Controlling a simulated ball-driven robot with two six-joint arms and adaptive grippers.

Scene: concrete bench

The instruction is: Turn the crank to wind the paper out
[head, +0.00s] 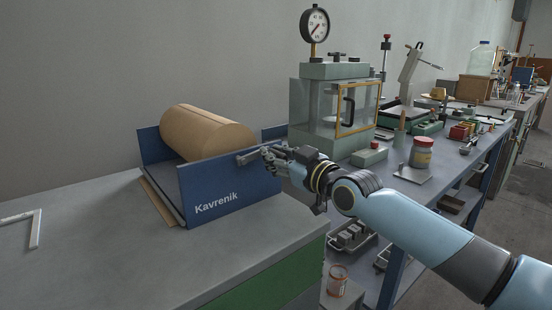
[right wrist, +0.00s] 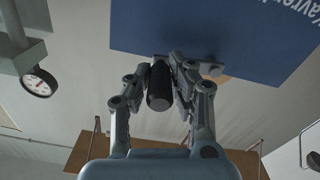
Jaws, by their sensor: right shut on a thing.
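The blue paper dispenser (head: 225,185), lettered "Kavrenik", stands on the grey bench with a thick brown paper roll (head: 205,132) between its side walls. A thin brown paper edge (head: 158,200) shows at its lower front left. The grey crank arm (head: 246,158) is on the outer face of the near wall; it also shows in the right wrist view (right wrist: 208,69). My right gripper (head: 272,154) is at the crank. In the right wrist view its fingers (right wrist: 163,70) are closed around the dark crank knob (right wrist: 159,88). My left gripper is out of view.
A glass-walled press (head: 330,105) with a dial gauge (head: 315,25) stands behind my right gripper. A white angled piece (head: 36,230) lies at the bench's left. The bench top in front of the dispenser is clear. A blue-framed shelf bench with jars and tools runs right.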

